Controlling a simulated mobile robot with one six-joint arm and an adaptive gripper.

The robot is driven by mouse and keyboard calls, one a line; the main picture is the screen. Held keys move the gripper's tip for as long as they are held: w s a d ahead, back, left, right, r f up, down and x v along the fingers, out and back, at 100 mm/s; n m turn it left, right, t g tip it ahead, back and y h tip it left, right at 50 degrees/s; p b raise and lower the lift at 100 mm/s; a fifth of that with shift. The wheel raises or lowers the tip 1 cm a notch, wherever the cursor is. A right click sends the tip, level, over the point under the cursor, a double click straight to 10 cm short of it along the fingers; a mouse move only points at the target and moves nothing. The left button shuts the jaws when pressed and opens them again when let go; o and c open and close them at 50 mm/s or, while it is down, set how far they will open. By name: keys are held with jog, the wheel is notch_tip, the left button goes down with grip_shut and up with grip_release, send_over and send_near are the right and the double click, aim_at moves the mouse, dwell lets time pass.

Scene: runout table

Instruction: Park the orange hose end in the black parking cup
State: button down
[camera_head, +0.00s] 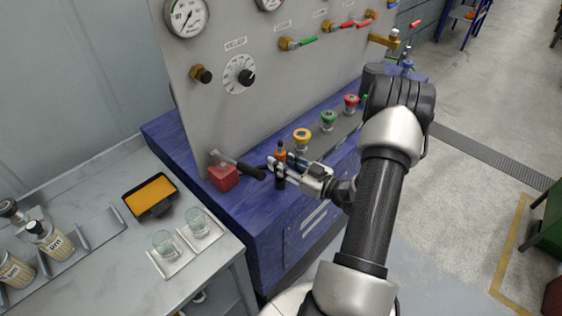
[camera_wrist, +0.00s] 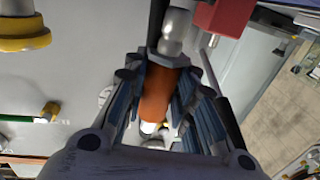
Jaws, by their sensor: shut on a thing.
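The orange hose end (camera_head: 280,149) is between the fingers of my gripper (camera_head: 279,165), above the blue bench near its front left. In the wrist view the orange body (camera_wrist: 158,97) lies between both finger pads, with a silver metal tip (camera_wrist: 172,38) beyond them. My gripper (camera_wrist: 160,88) is shut on it. I cannot pick out the black parking cup for certain; dark parts under and beside the fingers blend together.
A red block (camera_head: 223,177) with a black-gripped lever (camera_head: 245,168) stands close left of my gripper. Yellow (camera_head: 302,139), green (camera_head: 329,118) and red (camera_head: 351,102) fittings stand to the right. The grey gauge panel (camera_head: 250,110) rises behind. Glass beakers (camera_head: 198,221) stand on the side table.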

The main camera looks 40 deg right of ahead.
jog(key=shift+f+b, duration=1.6)
jog(key=shift+f, duration=0.45)
jog(key=c, duration=1.2)
grip_release()
jog(key=shift+c, duration=0.2)
jog(key=shift+s, duration=0.15)
jog(key=v, duration=1.1)
jog(key=shift+s, duration=0.4)
jog(key=shift+d, duration=0.15)
